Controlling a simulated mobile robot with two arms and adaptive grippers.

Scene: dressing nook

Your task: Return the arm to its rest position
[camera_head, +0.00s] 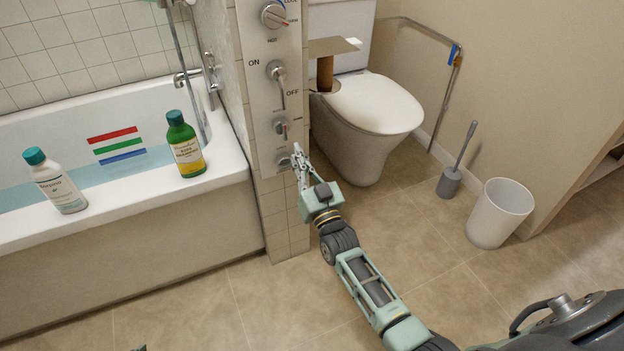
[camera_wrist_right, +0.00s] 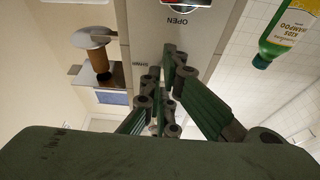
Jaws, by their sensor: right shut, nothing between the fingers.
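My right gripper (camera_head: 299,160) is shut and empty, at the lower end of the grey control panel (camera_head: 268,100) on the tiled pillar. My right arm reaches up to it from the bottom right. The lowest knob (camera_head: 284,161) is just beside the fingertips; I cannot tell whether they touch it. In the right wrist view the gripper (camera_wrist_right: 167,78) is in front of the panel (camera_wrist_right: 147,35), near the word "OPEN". My left gripper is not recognisable; only a tiny green piece shows at the bottom edge of the head view.
A white bottle (camera_head: 56,182) and a green bottle (camera_head: 185,146) stand on the bathtub rim (camera_head: 110,206). The toilet (camera_head: 368,125) is right of the pillar. A toilet brush (camera_head: 450,181) and white bin (camera_head: 497,214) stand by the wall. The floor (camera_head: 215,315) left of my arm is clear.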

